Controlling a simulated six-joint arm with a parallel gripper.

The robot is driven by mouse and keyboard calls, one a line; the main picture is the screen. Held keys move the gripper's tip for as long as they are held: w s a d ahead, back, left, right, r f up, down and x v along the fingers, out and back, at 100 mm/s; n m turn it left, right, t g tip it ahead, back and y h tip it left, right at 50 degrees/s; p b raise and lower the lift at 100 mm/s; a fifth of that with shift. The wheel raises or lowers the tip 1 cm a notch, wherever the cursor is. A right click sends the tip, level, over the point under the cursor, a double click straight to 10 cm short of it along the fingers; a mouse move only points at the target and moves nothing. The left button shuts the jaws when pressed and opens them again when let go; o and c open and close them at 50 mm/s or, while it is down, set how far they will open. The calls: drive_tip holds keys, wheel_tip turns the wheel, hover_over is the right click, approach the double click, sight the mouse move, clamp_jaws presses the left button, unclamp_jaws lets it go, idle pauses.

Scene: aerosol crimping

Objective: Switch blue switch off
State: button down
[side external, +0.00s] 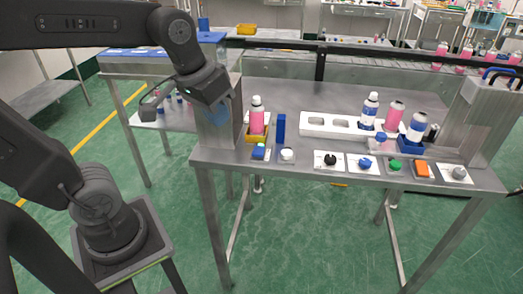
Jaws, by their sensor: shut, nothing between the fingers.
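The blue switch (366,163) is a blue knob on a white plate near the front edge of the metal table. Its turned position is too small to tell. My gripper (148,112) is at the upper left, left of the table's metal post and well away from the switch. It is shut and empty. Nothing covers the switch.
A black knob (330,159) is left of the switch; a green button (395,165), orange switch (422,169) and grey knob (459,173) are right. Behind stand a white holed rack (317,124) and several cans. A metal post (215,128) stands at the table's left end.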

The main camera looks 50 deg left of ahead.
drive_tip(key=w+a+n+g, duration=0.3)
drive_tip(key=w+a, duration=0.1)
drive_tip(key=w, duration=0.5)
drive_tip(key=n+g+h, duration=0.2)
drive_tip(key=n, duration=0.2)
approach(257, 152)
drive_tip(key=x, duration=0.7)
drive_tip(key=shift+d+f, duration=0.2)
drive_tip(key=shift+f+y, duration=0.1)
drive_tip(key=shift+y, duration=0.2)
